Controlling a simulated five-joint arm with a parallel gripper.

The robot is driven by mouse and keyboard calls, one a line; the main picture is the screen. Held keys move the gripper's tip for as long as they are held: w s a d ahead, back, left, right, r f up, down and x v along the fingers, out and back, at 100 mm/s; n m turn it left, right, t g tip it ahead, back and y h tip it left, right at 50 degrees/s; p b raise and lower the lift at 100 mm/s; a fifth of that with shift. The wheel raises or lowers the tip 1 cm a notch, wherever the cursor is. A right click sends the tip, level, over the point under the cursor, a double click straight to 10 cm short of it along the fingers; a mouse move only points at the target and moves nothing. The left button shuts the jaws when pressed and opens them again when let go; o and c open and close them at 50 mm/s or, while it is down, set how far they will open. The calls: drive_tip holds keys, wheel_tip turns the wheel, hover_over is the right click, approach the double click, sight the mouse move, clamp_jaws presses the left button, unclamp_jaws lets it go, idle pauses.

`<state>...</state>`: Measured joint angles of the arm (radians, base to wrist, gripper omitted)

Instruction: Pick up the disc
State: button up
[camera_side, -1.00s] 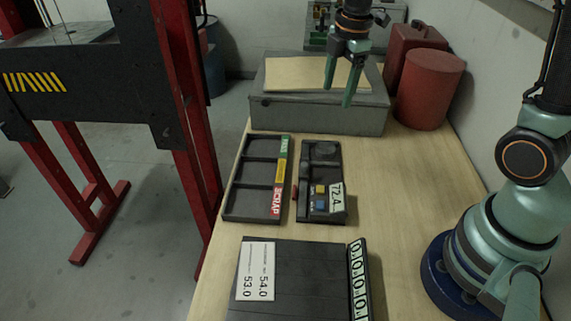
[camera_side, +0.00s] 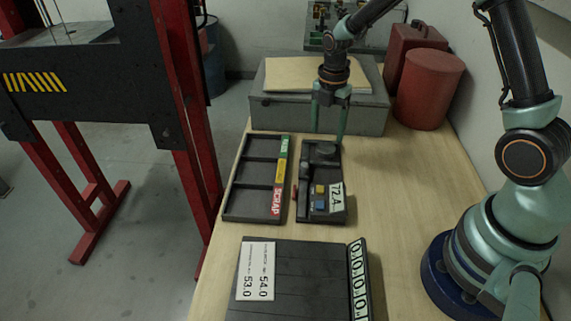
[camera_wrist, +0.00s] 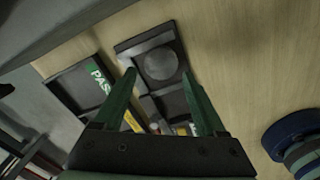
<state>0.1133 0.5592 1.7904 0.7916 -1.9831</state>
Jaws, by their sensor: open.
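The dark grey round disc (camera_side: 325,147) lies flat at the far end of the black measuring device (camera_side: 305,213), which has a display reading 72 and more. The disc shows in the wrist view (camera_wrist: 160,62) in a square recess. My gripper (camera_side: 328,137) is open and empty, its green fingers pointing down just above the disc. In the wrist view the fingertips (camera_wrist: 159,74) are apart, with the disc between and just beyond them. I cannot tell the exact height above the disc.
A black three-compartment tray (camera_side: 251,173) with green, yellow and red labels stands left of the device, its compartments empty. A grey box (camera_side: 345,117) and red canister (camera_side: 428,90) stand behind. A dark slatted block (camera_side: 300,285) is in front.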

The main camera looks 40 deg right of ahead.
sight(325, 147)
wheel_tip(325, 147, down, 5)
drive_tip(key=shift+s+f, duration=0.1)
idle(0.3)
clamp_jaws()
